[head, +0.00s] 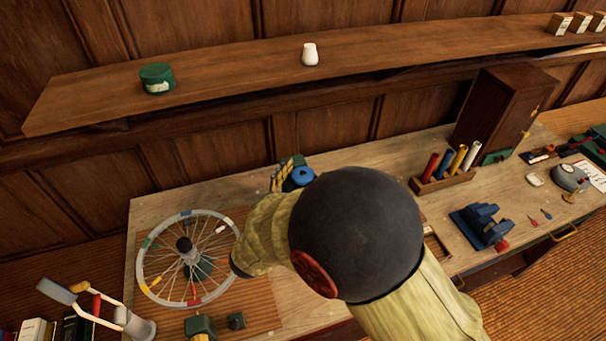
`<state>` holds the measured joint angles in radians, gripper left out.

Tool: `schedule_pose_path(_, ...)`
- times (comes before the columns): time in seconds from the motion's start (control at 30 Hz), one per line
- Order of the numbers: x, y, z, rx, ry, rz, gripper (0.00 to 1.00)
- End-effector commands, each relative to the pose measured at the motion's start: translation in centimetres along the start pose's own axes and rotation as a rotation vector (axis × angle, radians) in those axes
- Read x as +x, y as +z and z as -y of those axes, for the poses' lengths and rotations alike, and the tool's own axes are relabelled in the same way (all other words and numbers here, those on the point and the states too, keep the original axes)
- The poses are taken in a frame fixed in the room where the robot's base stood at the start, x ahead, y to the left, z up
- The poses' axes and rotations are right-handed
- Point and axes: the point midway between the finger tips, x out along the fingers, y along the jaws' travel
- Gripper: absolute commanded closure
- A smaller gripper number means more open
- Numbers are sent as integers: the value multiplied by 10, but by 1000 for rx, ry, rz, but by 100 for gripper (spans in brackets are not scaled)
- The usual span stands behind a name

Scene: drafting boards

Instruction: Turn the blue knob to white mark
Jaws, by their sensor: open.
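A blue round part (302,176), which looks like the blue knob, sits on a dark green block at the back of the bench, just above my arm. My arm partly covers it from below, and no white mark can be made out on or around it. My arm comes in from the lower right, bends at a large dark joint and reaches left towards the spoked wheel. My gripper does not show; its fingers are hidden behind or below the arm.
The spoked wheel (143,265) with coloured rim marks stands left of my arm. A wooden rack (445,184) of coloured tubes, a dark cabinet (504,108) and a blue clamp-like tool (482,225) are to the right. A shelf (230,72) runs above the bench.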

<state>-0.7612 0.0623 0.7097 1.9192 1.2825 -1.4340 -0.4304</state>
Motion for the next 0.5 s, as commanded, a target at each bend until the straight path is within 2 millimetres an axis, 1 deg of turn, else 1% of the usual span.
schedule_pose_path(0.2, 0, 0, 0, 0, 0, 0, 35)
schedule_pose_path(0.5, 0, 0, 0, 0, 0, 0, 52)
